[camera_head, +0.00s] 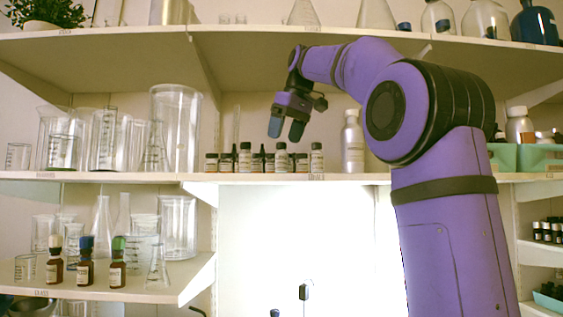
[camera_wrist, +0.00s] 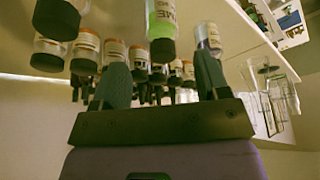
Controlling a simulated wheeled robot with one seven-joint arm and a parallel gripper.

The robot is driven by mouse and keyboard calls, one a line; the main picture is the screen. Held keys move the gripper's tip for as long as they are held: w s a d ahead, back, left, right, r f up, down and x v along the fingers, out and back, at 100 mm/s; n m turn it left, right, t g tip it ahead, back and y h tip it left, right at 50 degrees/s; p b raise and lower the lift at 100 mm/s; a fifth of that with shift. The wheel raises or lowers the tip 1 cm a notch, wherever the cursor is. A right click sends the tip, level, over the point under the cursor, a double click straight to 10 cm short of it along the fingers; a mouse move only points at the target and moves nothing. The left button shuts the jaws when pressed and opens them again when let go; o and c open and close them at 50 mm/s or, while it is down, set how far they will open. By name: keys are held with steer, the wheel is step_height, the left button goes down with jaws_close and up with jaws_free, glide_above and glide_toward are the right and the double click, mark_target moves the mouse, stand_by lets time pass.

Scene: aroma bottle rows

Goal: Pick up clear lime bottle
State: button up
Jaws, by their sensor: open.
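The clear lime bottle (camera_wrist: 162,22) shows in the wrist view as a clear bottle with green contents, a dark cap and a partly cut-off label. The view is upside down, so its cap points down in the picture. My gripper (camera_wrist: 161,75) is open and empty, and this bottle lies ahead of it, between the lines of the two fingers. In the head view my gripper (camera_head: 286,129) hangs above and in front of the row of small bottles on the middle shelf. I cannot tell which bottle there is the lime one.
Three brown bottles (camera_head: 86,262) stand on the lower shelf.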

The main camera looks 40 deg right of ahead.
mark_target(281, 150)
steer(key=shift+s+x, duration=0.1)
steer(key=shift+x, duration=1.35)
steer(key=shift+s+x, duration=0.15)
steer(key=shift+x, duration=1.35)
steer(key=shift+a, duration=0.15)
steer(key=c, duration=1)
steer(key=shift+c, duration=0.2)
steer(key=shift+r, duration=0.1)
steer(key=shift+r, duration=1.5)
steer(key=shift+s+a+r, duration=0.1)
steer(key=shift+s+r, duration=0.05)
steer(key=shift+s, duration=0.05)
steer(key=s+a, duration=0.3)
steer(key=s, duration=0.4)
steer(key=s+a+r, duration=0.1)
steer(key=s+a, duration=0.2)
steer(key=s, duration=0.4)
steer(key=shift+s+r, duration=0.15)
steer(key=shift+r, duration=0.05)
steer(key=shift+s, duration=0.1)
